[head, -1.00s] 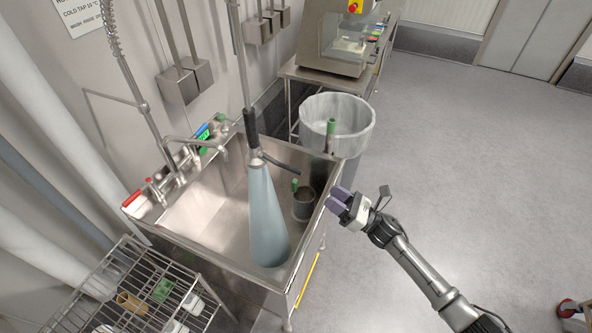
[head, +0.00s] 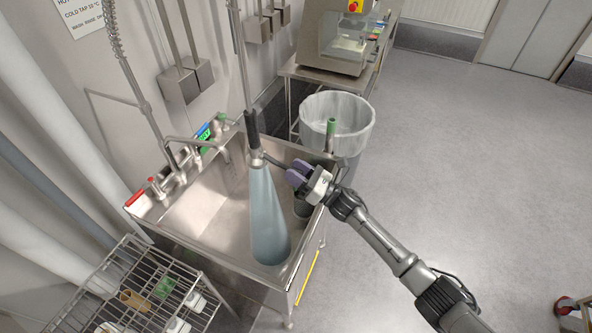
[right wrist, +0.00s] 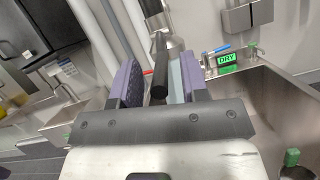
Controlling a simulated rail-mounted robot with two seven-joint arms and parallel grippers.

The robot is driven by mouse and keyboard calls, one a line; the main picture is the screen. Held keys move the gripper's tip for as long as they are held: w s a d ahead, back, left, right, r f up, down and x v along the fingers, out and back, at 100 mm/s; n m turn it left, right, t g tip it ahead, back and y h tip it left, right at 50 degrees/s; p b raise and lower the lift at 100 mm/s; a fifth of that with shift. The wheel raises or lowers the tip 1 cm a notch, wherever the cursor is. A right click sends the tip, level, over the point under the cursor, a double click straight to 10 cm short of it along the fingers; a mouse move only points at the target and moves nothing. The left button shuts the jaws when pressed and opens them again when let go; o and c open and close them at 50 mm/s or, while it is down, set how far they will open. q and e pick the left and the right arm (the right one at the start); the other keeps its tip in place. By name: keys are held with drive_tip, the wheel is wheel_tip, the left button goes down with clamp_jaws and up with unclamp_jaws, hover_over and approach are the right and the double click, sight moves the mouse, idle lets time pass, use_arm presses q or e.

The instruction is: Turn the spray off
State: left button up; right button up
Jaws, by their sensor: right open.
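The spray unit (head: 252,130) hangs upright over the sink, with a black grip and a metal head. A pale blue cone of spray (head: 267,218) comes down from it into the basin. A thin lever (head: 274,161) sticks out from the head to the right. My right gripper (head: 296,172) is over the sink's right side at the lever's outer end. In the right wrist view the lever's black end (right wrist: 159,80) lies between the two open purple fingers, and whether they touch it is unclear. My left gripper is out of view.
The steel sink (head: 185,222) has taps with red and blue handles and a green display reading DRY (right wrist: 228,58). A lined bin (head: 352,112) stands behind its right side. A wire rack (head: 135,285) is at the front left.

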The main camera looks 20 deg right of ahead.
clamp_jaws()
idle(0.4)
